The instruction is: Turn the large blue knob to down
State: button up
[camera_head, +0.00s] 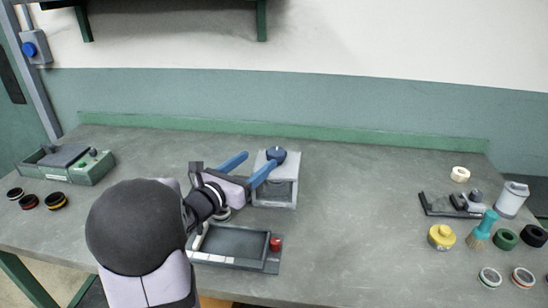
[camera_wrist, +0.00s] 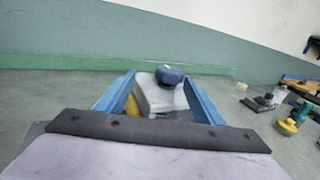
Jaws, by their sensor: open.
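The large blue knob (camera_head: 276,154) sits on top of a grey box-shaped machine (camera_head: 275,194) in the middle of the bench. My gripper (camera_head: 256,161) is open, with two long blue fingers pointing at the machine. The right finger tip is close to the knob in the head view; contact cannot be told. In the wrist view, my gripper (camera_wrist: 159,74) shows the knob (camera_wrist: 170,75) and the machine (camera_wrist: 160,97) between the fingers, nearer the right one. Nothing is held. The knob's pointing direction is too small to read.
A dark tray with a red button (camera_head: 275,243) lies in front of the machine. A green box (camera_head: 75,166) and several rings are at the left. A yellow pot (camera_head: 441,237), a brush (camera_head: 482,232) and several rings are at the right.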

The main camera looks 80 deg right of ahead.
aim_at(276, 151)
jog(key=shift+s+r+m+g, duration=0.15)
jog(key=shift+s+m+g, duration=0.45)
jog(key=shift+s, duration=0.4)
jog(key=shift+p+x, duration=1.25)
jog(key=shift+x, duration=2.3)
jog(key=shift+w, duration=0.1)
jog(key=shift+c, duration=0.6)
jog(key=c, duration=0.9)
